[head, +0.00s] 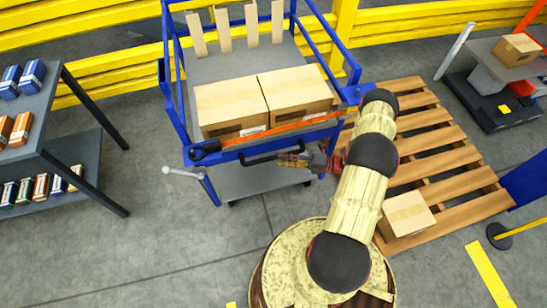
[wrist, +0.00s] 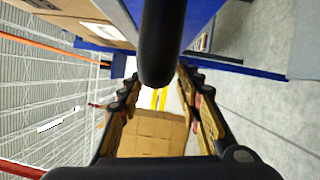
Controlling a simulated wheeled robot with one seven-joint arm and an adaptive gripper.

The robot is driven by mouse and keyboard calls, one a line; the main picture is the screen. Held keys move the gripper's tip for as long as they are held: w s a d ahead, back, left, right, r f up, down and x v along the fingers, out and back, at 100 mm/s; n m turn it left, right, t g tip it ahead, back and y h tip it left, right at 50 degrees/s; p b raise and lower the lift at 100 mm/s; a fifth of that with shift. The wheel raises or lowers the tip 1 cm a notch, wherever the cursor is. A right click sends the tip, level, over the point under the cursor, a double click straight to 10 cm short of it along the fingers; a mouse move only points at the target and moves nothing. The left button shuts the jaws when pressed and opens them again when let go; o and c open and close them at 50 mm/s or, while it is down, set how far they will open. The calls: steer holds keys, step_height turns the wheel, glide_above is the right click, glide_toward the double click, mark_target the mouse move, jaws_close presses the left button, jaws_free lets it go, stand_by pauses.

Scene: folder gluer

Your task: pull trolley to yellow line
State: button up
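The blue trolley (head: 176,115) stands at the upper middle of the head view, with two cardboard boxes (head: 232,103) on its upper deck. Its black handle (head: 258,158) runs along the near side. My gripper (head: 284,160) is at the right part of this handle. In the wrist view the black handle (wrist: 161,45) reaches in from the top, between the two spread fingers of my gripper (wrist: 157,80). The fingers look apart from the bar; contact cannot be made out. A yellow line (head: 487,274) lies on the floor at the lower right.
A wooden pallet (head: 443,150) with a small carton (head: 407,214) lies right of the trolley. A grey shelf (head: 85,160) with small packs stands left. A yellow barrier (head: 420,22) runs behind. A black post base (head: 499,236) stands near the yellow line. Floor at lower left is clear.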

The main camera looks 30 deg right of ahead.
mark_target(275, 157)
steer(key=shift+x, duration=2)
steer(key=c, duration=0.8)
steer(key=shift+s, duration=0.1)
jaws_close()
